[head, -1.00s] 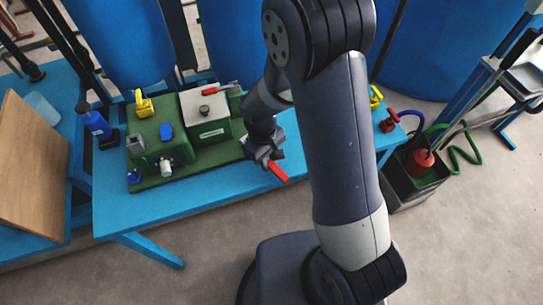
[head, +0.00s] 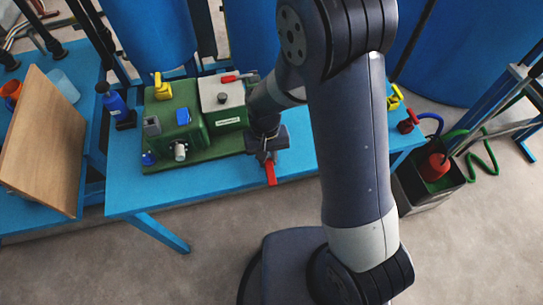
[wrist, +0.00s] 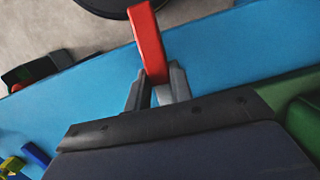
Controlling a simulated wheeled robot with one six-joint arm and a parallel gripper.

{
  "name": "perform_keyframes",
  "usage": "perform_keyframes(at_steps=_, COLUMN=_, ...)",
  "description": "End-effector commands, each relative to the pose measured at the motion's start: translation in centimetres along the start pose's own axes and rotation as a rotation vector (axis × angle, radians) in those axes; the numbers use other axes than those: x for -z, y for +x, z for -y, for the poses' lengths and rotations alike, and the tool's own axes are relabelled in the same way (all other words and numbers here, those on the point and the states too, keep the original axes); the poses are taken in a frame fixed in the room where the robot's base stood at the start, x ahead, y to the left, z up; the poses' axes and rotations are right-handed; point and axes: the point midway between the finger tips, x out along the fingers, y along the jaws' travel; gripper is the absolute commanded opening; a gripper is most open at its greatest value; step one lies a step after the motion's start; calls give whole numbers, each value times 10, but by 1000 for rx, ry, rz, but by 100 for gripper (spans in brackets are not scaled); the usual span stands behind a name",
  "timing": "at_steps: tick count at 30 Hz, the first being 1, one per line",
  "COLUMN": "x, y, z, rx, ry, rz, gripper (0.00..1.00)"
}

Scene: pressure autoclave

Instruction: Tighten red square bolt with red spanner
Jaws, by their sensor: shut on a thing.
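My gripper (head: 266,156) is shut on the red spanner (head: 271,175), over the front part of the blue table. The spanner's red end sticks out past the fingers, towards the table's front edge. In the wrist view the fingers (wrist: 156,88) close around the red spanner (wrist: 148,42), which points up in the picture. The green autoclave unit (head: 180,165) stands left of my gripper. A red lever-like part (head: 236,77) lies on its top at the back. I cannot make out the red square bolt; my arm hides part of the unit's right side.
On the blue table (head: 140,197), a blue bottle (head: 114,100) stands left of the unit. Yellow (head: 394,98) and red (head: 407,123) fittings are at the right end. A bin (head: 415,190) stands on the floor there. A wooden board (head: 42,140) leans at the left.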

Motion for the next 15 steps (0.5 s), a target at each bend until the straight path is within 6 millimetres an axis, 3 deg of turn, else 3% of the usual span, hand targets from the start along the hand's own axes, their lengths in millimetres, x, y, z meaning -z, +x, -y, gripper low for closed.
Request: perform_keyframes(at_steps=15, x=3, y=-7, z=2, rx=6, ry=22, rz=-13, gripper=0)
